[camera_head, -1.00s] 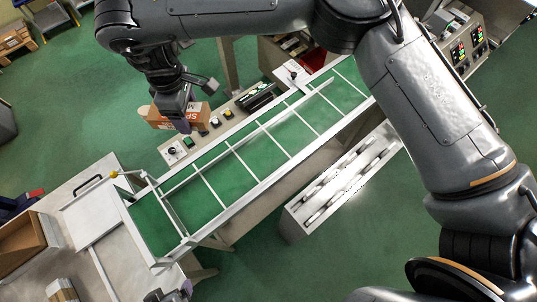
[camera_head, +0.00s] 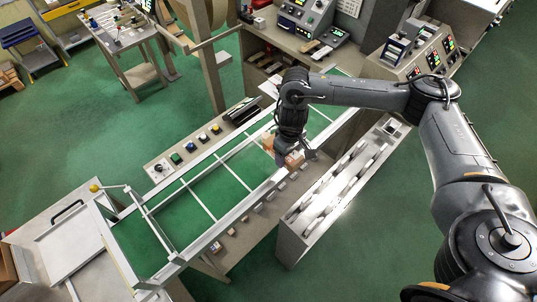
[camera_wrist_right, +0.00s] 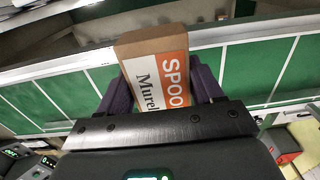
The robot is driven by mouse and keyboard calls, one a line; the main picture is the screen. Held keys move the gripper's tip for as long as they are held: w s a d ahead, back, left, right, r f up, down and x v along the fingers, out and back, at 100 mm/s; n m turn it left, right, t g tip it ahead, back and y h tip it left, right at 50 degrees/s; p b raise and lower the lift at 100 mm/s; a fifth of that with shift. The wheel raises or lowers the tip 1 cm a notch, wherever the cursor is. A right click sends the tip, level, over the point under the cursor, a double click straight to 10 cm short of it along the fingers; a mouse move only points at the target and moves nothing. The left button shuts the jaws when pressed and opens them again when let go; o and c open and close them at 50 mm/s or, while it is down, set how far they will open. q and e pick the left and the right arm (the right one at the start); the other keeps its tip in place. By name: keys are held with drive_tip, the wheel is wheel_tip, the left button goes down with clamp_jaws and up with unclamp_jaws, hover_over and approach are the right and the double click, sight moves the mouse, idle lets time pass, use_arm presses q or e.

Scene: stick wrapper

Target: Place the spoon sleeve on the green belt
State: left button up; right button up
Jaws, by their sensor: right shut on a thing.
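The spoon sleeve is an orange, white and brown cardboard box marked "SPOO" (camera_wrist_right: 158,70). My right gripper (camera_wrist_right: 160,90) is shut on it, with a dark finger on each side in the right wrist view. In the head view the sleeve (camera_head: 294,160) shows small below my right gripper (camera_head: 284,148), over the front edge of the belt. The green belt (camera_head: 222,190) is divided by white crossbars into sections. I cannot tell whether the sleeve touches the belt or its rail. My left gripper is not in view.
A control strip with buttons (camera_head: 190,147) runs along the belt's far side. A long white-topped unit (camera_head: 325,205) stands in front of the belt. A metal tray table (camera_head: 75,240) is at the left end. The belt's left sections are clear.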

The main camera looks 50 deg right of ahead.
drive_tip(key=shift+s+f, duration=0.3)
drive_tip(key=shift+f, duration=0.3)
drive_tip(key=b, duration=0.3)
hover_over(256, 173)
wheel_tip(256, 173, down, 7)
drive_tip(key=shift+s+f+b, duration=0.1)
drive_tip(key=shift+f+b, duration=0.45)
drive_tip(key=shift+f, duration=1.45)
drive_tip(key=shift+f, duration=0.1)
drive_tip(key=o, duration=1.1)
drive_tip(key=shift+c, duration=0.2)
